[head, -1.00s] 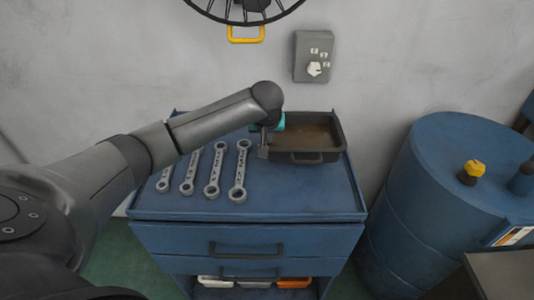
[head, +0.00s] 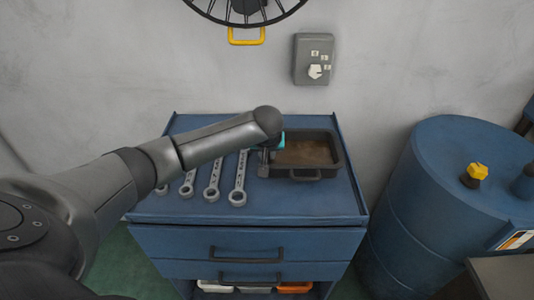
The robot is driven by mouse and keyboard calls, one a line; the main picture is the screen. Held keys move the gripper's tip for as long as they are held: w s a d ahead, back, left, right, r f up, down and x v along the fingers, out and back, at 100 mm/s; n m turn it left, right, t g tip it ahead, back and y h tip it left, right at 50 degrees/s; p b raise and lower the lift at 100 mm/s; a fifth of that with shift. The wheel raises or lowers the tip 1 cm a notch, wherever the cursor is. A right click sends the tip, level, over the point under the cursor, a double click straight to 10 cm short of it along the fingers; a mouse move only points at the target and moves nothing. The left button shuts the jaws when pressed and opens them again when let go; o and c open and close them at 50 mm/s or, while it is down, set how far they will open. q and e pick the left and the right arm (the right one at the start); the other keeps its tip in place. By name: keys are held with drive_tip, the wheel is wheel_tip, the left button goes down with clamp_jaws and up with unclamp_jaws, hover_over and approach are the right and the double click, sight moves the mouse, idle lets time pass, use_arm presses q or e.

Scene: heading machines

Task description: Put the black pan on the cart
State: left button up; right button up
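The black pan (head: 318,173) is a rectangular dark tray with a brownish inside and a small front handle. It is at the right rear of the blue cart's top (head: 290,204), level, and looks to be resting on it, though a small gap underneath would be hard to see. My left gripper (head: 266,160) is at the pan's left wall and appears closed on it; the forearm partly hides the fingers. My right gripper is not in view.
Several wrenches (head: 238,180) lie on the cart left of the pan, partly under my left arm. A blue barrel (head: 420,200) with a yellow cap stands right of the cart. A grey switch box (head: 313,50) is on the wall behind. The cart's front strip is clear.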

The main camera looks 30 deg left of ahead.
use_arm(q)
drive_tip(key=shift+o, duration=0.8)
drive_tip(key=shift+r, duration=0.2)
drive_tip(key=p+v, duration=0.3)
drive_tip(key=v, duration=0.9)
